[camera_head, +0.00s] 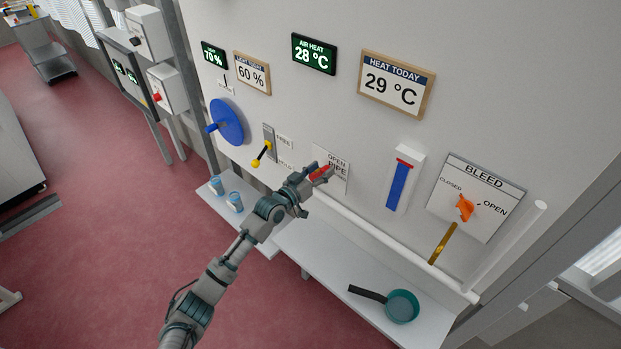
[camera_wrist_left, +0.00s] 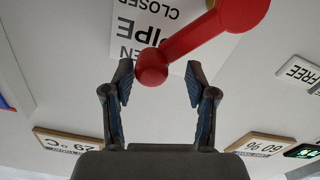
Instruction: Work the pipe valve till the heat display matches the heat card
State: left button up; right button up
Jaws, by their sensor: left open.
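The red pipe valve lever (camera_wrist_left: 198,42) is on the wall over the OPEN/PIPE/CLOSED sign (camera_head: 338,160). In the head view the lever (camera_head: 319,172) is partly hidden by my left gripper (camera_head: 317,174). In the left wrist view my left gripper (camera_wrist_left: 160,82) is open, with the lever's round knob end at the gap between its fingertips; neither finger visibly grips it. The heat display (camera_head: 313,54) reads 28 °C. The heat card (camera_head: 396,85), in a wooden frame, reads 29 °C. My right gripper is not in view.
Left of the lever are a yellow-knobbed lever (camera_head: 262,154) and a blue wheel (camera_head: 227,122). To the right are a blue gauge (camera_head: 399,184) and an orange bleed valve (camera_head: 465,208). Below, a bench holds a green pan (camera_head: 402,306); cups (camera_head: 235,201) stand left.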

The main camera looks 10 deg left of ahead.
pick_arm(q)
jog(key=v, duration=1.1)
